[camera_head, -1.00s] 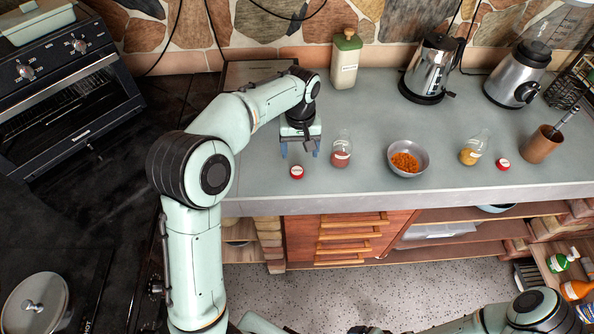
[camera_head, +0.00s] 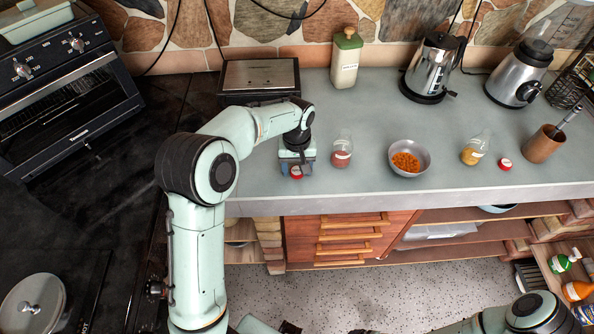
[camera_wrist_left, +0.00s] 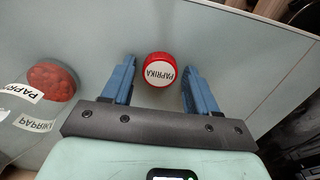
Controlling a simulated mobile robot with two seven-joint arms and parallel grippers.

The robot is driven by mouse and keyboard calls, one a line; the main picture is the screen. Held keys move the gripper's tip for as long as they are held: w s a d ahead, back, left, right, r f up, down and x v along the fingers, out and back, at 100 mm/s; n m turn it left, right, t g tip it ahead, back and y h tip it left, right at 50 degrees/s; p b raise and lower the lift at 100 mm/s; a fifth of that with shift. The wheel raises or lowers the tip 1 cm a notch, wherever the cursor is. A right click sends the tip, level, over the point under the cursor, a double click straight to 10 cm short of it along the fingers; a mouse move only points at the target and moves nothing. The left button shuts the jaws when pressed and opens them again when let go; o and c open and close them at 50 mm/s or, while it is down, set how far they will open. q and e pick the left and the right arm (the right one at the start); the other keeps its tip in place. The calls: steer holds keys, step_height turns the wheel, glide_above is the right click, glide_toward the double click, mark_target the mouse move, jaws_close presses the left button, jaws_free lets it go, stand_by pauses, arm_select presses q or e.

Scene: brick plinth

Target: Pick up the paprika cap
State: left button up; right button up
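The paprika cap (camera_head: 297,172) is small and red with a white label, lying on the grey counter. In the left wrist view the cap (camera_wrist_left: 160,70) shows its label "PAPRIKA" between and slightly beyond the blue fingertips. My left gripper (camera_head: 297,168) is low over the counter at the cap; in the wrist view the gripper (camera_wrist_left: 160,78) is open, with space on both sides of the cap. The paprika jar (camera_head: 342,152) stands uncapped just right of the gripper; it also shows in the wrist view (camera_wrist_left: 50,95). My right gripper cannot be made out; part of that arm shows at the bottom.
A metal bowl of orange bits (camera_head: 424,160) stands right of the jar. Further right are a yellow spice jar (camera_head: 474,150), another red cap (camera_head: 505,164) and a brown cup (camera_head: 541,146). The counter's front edge (camera_head: 400,197) runs close in front of the cap.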

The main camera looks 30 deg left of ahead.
arm_select(q)
steer(key=c, duration=0.7)
steer(key=shift+r, duration=0.1)
